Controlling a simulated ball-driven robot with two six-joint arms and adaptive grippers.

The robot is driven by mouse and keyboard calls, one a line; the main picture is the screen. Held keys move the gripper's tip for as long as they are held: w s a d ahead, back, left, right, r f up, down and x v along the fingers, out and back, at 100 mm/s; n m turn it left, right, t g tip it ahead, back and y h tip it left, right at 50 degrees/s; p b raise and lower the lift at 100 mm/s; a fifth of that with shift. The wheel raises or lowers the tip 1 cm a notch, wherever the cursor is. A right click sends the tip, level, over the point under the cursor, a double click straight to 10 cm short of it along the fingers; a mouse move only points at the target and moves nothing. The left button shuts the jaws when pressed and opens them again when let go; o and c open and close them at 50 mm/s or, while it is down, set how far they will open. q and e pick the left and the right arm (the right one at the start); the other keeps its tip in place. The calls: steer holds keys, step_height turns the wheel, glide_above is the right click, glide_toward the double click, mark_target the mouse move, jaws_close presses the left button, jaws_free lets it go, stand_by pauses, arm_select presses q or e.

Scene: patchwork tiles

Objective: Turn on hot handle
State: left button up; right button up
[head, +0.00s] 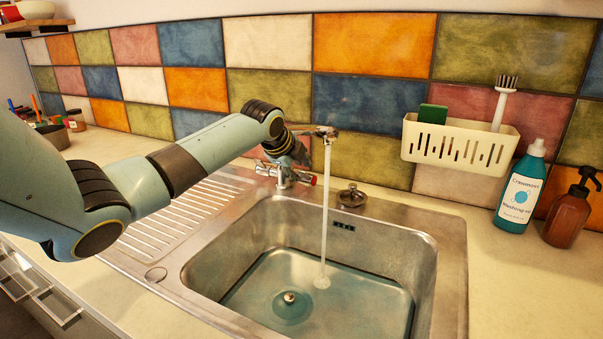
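The chrome tap (284,178) stands at the back edge of the sink. A handle with a red end (312,180) is on its right side. The left handle is partly in view beside the tap body. Water runs from the spout (328,132) in a thin stream into the basin. My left gripper (296,153) is just above and behind the tap body, close to it. Its fingers are small and partly hidden by my wrist, so I cannot tell whether they touch the tap or are open. My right gripper is not in view.
The steel sink (452,262) holds shallow water and has a drainboard (190,218) on its left. A white wall caddy (458,146) holds a green sponge and a brush. A teal soap bottle (521,190) and a brown pump bottle (570,212) stand at right.

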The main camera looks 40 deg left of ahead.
mark_target(304, 177)
arm_select(q)
steer(key=shift+x, duration=1.5)
jaws_close()
